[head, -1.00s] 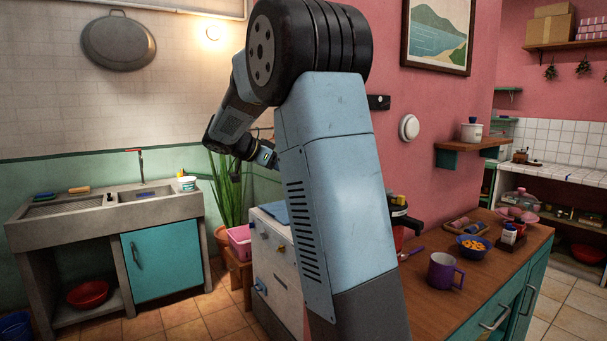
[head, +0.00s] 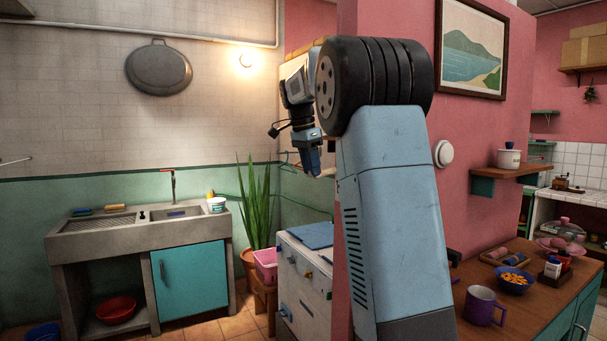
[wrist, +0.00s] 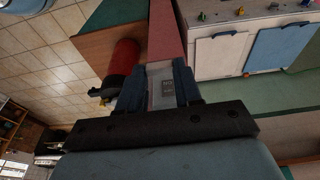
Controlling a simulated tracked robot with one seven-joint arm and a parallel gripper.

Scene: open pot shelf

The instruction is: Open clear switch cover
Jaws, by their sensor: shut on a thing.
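My gripper (wrist: 157,88) is shut with its two dark blue fingers on either side of a pale, see-through cover (wrist: 156,72) in the wrist view. A small grey switch-like piece (wrist: 168,87) shows between the fingers, near the right one. I cannot tell the cover's hinge or how far it is open. In the head view my gripper (head: 318,168) points down beside the edge of the pink wall (head: 345,215). The cover is too small to make out there, and my arm hides part of the wall.
A white cabinet with a blue panel (wrist: 284,50) stands close by; it also shows in the head view (head: 308,282). A red cylinder (wrist: 125,58) is left of the fingers. A wooden counter with a purple mug (head: 484,306) stands at right. A plant (head: 254,205) stands behind.

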